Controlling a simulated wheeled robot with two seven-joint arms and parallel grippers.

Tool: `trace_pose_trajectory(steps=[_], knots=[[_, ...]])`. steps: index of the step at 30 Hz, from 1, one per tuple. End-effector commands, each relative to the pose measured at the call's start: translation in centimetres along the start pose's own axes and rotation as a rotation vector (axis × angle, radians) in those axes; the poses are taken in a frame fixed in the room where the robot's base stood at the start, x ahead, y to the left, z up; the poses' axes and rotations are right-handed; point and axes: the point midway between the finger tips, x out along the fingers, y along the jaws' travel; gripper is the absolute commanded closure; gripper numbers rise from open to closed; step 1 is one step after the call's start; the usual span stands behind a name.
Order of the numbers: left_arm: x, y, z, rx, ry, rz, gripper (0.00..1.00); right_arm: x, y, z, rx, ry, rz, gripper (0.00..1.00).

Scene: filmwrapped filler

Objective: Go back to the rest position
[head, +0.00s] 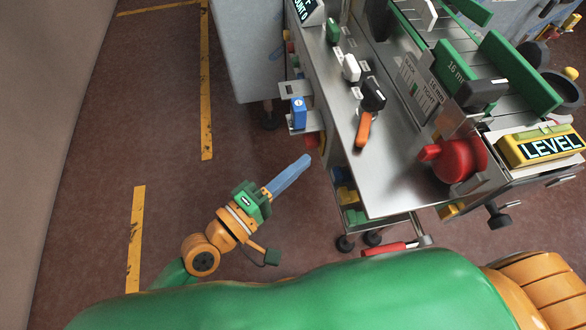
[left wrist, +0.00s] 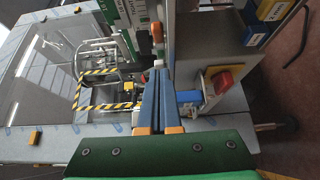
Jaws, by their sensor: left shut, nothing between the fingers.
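My left gripper (head: 291,174) shows in the head view with its blue fingers together and nothing between them. It is over the floor, to the left of the metal workbench (head: 390,180) and apart from it. In the left wrist view the left gripper (left wrist: 158,75) also shows shut, its two blue fingers side by side. My right gripper is not in view; an orange and green part of my own body fills the bottom of the head view.
A blue item (head: 299,112) sits on a side shelf near the left gripper. Brown floor (head: 100,150) with yellow lines is free at left.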

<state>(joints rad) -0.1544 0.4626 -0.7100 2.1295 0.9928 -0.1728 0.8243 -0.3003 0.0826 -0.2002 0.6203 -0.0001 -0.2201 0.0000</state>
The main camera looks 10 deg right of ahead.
Motion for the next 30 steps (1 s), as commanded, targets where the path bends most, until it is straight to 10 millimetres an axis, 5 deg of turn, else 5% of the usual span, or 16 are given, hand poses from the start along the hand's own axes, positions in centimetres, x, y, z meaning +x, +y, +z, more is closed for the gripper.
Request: trace_pose_trajectory(steps=[17,20,23,25,27,30], knots=[[-1.1,0.0,0.3,0.0,-0.001,0.0,1.0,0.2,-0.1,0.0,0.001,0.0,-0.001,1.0],[-1.0,-1.3,-0.5,0.034,0.022,-0.031,1.0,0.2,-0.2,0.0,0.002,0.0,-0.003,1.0],[-1.5,-7.2,-3.6,0.175,0.105,-0.183,1.0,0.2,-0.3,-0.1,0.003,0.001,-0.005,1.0],[-3.3,-13.6,-6.5,0.322,0.162,-0.367,1.0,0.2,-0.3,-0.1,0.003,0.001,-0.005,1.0],[-6.4,-20.3,-8.4,0.457,0.176,-0.576,1.0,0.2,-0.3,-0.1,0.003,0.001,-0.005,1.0],[-12.7,-29.0,-8.9,0.605,0.106,-0.881,1.0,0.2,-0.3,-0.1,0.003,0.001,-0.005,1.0]])
